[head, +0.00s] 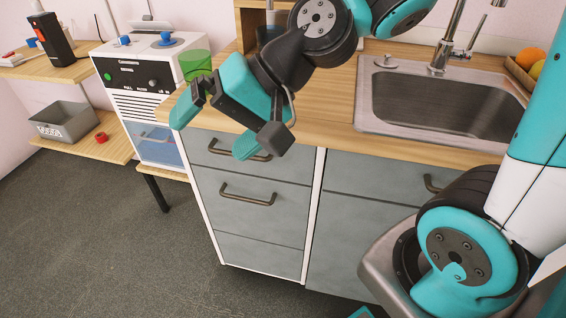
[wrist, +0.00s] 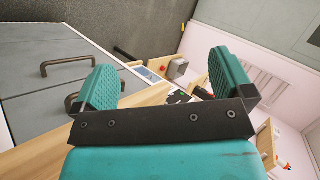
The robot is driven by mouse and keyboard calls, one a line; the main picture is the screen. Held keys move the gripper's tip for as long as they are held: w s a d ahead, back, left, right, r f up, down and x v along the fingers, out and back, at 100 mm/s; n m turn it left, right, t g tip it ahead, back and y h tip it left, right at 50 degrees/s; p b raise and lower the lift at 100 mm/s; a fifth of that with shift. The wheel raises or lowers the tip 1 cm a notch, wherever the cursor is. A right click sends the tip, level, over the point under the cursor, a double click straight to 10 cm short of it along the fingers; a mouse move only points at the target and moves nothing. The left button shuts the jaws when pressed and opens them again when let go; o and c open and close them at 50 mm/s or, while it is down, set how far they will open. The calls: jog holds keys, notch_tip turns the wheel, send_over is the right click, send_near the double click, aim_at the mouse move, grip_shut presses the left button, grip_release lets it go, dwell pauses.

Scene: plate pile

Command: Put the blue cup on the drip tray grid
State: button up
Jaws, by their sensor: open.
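My gripper (head: 217,124) is open and empty, in the air in front of the counter's left end. Its two teal fingers are spread wide in the wrist view (wrist: 165,82). I cannot make out a clear blue cup. A white machine (head: 147,80) with a black panel stands left of the counter, with blue knob-like pieces (head: 168,40) on top. A blue see-through container (head: 157,147) sits low in its front. A green see-through cup (head: 195,65) stands by the machine's right side, partly behind my gripper. I cannot make out a drip tray grid.
The wooden counter (head: 335,105) holds a steel sink (head: 440,100) and tap on the right, above grey drawers (head: 250,190) with handles. A grey bin (head: 65,122) and a red ring (head: 101,137) lie on a low shelf at left. The floor in front is clear.

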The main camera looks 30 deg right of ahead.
jog(key=s+d+n+g+h, duration=0.3)
jog(key=s+d+n+h, duration=0.1)
jog(key=s+n, duration=0.5)
jog(key=shift+s+f+h, duration=0.3)
jog(key=shift+s+h, duration=0.15)
jog(key=shift+h, duration=0.05)
